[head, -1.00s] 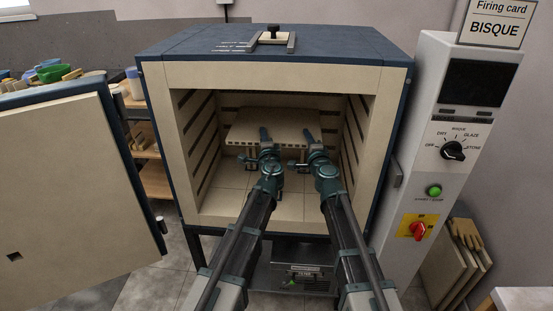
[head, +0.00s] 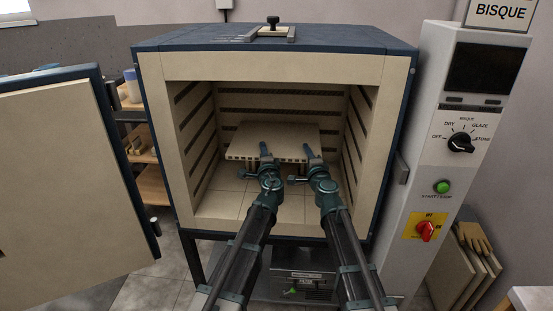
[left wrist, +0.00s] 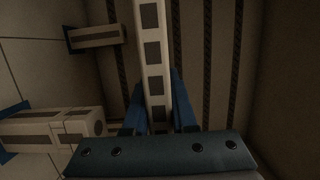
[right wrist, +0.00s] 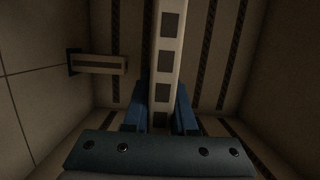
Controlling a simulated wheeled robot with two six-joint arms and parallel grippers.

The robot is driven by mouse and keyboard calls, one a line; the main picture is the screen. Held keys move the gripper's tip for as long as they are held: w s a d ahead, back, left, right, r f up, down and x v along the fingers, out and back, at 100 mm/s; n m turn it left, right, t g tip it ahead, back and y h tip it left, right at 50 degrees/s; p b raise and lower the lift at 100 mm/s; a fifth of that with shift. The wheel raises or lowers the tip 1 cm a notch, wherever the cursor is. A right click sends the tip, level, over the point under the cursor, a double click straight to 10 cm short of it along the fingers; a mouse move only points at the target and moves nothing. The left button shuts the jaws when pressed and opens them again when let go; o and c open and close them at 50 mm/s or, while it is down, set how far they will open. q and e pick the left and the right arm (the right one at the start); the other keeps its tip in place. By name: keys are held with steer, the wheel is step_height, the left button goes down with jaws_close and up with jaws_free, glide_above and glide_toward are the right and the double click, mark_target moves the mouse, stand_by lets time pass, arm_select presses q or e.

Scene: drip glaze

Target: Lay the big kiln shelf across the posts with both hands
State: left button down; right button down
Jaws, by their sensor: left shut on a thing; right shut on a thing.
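The big kiln shelf (head: 275,136), a pale slab with square holes along its front edge, is level inside the kiln. My left gripper (head: 264,150) is shut on its front edge left of centre, and my right gripper (head: 309,150) is shut on it further right. The slab runs between the blue fingers in the left wrist view (left wrist: 152,50) and the right wrist view (right wrist: 165,60). In the left wrist view a far post (left wrist: 97,37) and a nearer post (left wrist: 60,128) end short of the underside. A post (right wrist: 97,62) in the right wrist view also shows a gap.
The kiln's front frame (head: 265,68) and grooved side walls surround both arms. The kiln floor (head: 220,205) is clear at the front. The open door (head: 70,180) stands at left, and the control box (head: 465,130) at right. Boards and a glove (head: 474,238) are low at right.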

arm_select(q)
steer(key=shift+f, duration=0.2)
arm_select(e)
steer(key=shift+f, duration=0.2)
